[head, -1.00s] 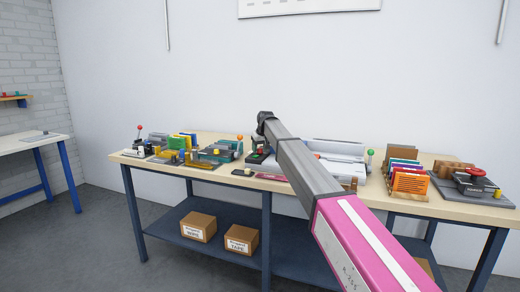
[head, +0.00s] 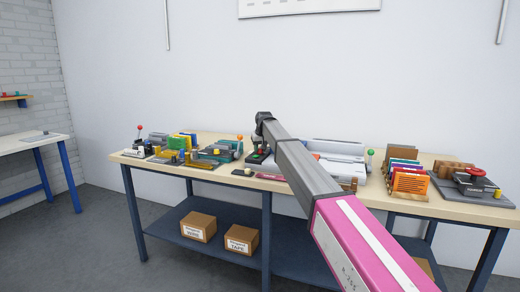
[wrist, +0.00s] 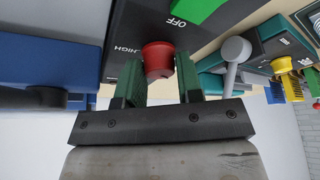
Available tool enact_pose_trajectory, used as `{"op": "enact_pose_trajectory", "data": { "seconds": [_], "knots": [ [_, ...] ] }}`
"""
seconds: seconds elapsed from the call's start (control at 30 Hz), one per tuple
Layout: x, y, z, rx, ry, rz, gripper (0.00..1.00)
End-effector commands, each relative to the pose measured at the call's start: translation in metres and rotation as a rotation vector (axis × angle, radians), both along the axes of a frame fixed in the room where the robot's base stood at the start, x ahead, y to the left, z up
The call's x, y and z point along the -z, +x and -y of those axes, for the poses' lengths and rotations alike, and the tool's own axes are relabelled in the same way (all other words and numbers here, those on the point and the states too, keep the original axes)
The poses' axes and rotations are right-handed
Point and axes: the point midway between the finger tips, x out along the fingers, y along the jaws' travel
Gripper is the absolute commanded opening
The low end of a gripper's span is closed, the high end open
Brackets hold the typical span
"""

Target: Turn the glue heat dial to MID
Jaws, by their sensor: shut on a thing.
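The glue heat dial (wrist: 158,60) is a red round knob on a dark panel (wrist: 122,50) in the wrist view. The panel carries a HIGH label beside the knob and an OFF label above it to the right. No MID label shows, and the knob's pointer cannot be made out. My gripper (wrist: 160,88) has its two green fingers on either side of the knob, shut on it. In the head view the dark unit (head: 256,160) sits on the bench below the end of my arm, and my fingers are hard to see there.
A grey ball-ended lever (wrist: 236,50) stands to the right of the panel in the wrist view, and a blue device (wrist: 50,45) is at the left. In the head view a large pale machine (head: 338,163) stands right of the unit, with several small machines to the left.

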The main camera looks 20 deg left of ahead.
Motion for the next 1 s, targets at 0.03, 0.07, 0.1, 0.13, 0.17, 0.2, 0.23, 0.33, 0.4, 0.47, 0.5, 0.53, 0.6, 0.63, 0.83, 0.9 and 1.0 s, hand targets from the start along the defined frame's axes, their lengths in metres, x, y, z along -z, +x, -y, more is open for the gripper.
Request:
{"op": "enact_pose_trajectory", "data": {
  "seconds": [0.03, 0.07, 0.1, 0.13, 0.17, 0.2, 0.23, 0.33, 0.4, 0.47, 0.5, 0.53, 0.6, 0.63, 0.83, 0.9, 1.0],
  "knots": [
    [0.0003, -0.0007, -0.0006, 0.031, -0.001, -0.002, 0.1],
    [0.0003, -0.0007, -0.0006, 0.055, -0.001, -0.002, 0.1],
    [0.0004, -0.0007, -0.0006, 0.088, -0.001, -0.001, 0.1],
    [0.0004, -0.0008, -0.0007, 0.115, -0.001, -0.002, 0.1],
    [0.0004, -0.0006, -0.0007, 0.142, -0.001, -0.001, 0.1],
    [0.0004, -0.0006, -0.0009, 0.178, -0.001, -0.002, 0.1],
    [0.0004, -0.0006, -0.0009, 0.207, -0.002, -0.001, 0.1],
    [0.0006, -0.0007, -0.0015, 0.303, -0.002, -0.002, 0.1],
    [0.0006, -0.0009, -0.002, 0.369, -0.002, -0.002, 0.1],
    [0.0006, -0.0009, -0.0025, 0.426, -0.001, -0.001, 0.1],
    [0.0005, -0.0008, -0.0026, 0.464, -0.002, -0.001, 0.1],
    [0.0005, -0.0008, -0.0027, 0.493, -0.001, -0.001, 0.1],
    [0.0006, -0.0007, -0.0027, 0.559, -0.002, -0.002, 0.1],
    [0.0006, -0.0005, -0.0028, 0.587, -0.002, -0.002, 0.1],
    [0.0007, 0.0, -0.0033, 0.768, -0.002, -0.002, 0.1],
    [0.0007, -0.0001, -0.0034, 0.826, -0.002, -0.001, 0.1],
    [0.0007, -0.0002, -0.0038, 0.897, -0.001, -0.002, 0.1]
  ]
}}
